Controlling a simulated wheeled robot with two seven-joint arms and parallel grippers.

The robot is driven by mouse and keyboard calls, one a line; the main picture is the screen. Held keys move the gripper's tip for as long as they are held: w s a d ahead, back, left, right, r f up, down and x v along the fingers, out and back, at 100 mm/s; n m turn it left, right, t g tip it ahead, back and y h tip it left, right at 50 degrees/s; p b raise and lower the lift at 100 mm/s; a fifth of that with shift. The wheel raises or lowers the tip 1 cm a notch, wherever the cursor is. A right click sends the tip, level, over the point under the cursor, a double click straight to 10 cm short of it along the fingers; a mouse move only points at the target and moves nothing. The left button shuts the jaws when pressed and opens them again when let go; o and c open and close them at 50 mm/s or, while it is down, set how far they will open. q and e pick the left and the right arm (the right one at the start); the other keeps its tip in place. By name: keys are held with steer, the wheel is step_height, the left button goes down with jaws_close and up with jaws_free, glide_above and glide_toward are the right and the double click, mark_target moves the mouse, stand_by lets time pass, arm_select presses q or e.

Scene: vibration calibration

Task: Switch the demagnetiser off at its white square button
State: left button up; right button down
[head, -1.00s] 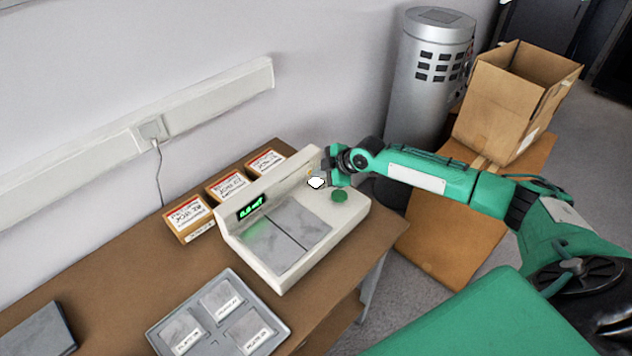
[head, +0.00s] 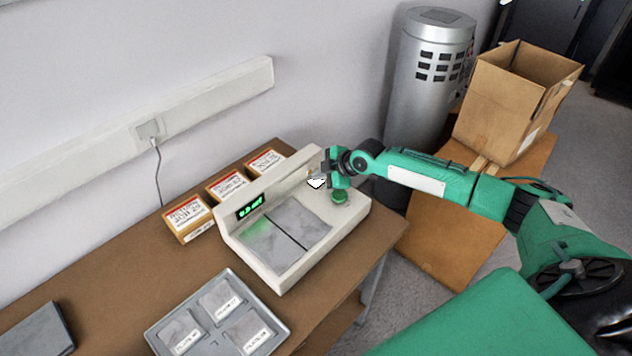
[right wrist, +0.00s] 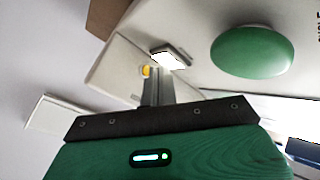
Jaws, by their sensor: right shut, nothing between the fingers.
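The demagnetiser (head: 330,236) is a cream machine on the brown table, with a lit green display (head: 251,207) and a grey split plate on top. Its white square button (head: 316,183) is near the back right; it also shows in the right wrist view (right wrist: 172,55). A large round green button (head: 339,197) is beside it, and shows in the right wrist view (right wrist: 252,51). My right gripper (head: 322,172) is shut and empty, right by the white button; its fingertips (right wrist: 158,72) appear just short of it. I cannot tell whether they touch. My left gripper is out of view.
Three labelled boxes (head: 228,186) stand behind the machine. A grey tray (head: 160,336) with several plates is in front. A small yellow part (right wrist: 146,71) shows beside the fingertips. A silver bin (head: 408,95) and open carton (head: 490,110) stand right of the table.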

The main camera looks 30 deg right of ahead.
mark_target(320, 183)
steer(key=shift+f, duration=0.35)
stand_by(0.5)
steer(key=shift+r+p, duration=0.4)
steer(key=shift+r, duration=0.4)
steer(key=shift+r+p, duration=1.8)
steer(key=shift+r, duration=0.8)
steer(key=shift+f, duration=0.1)
steer(key=shift+s, duration=0.1)
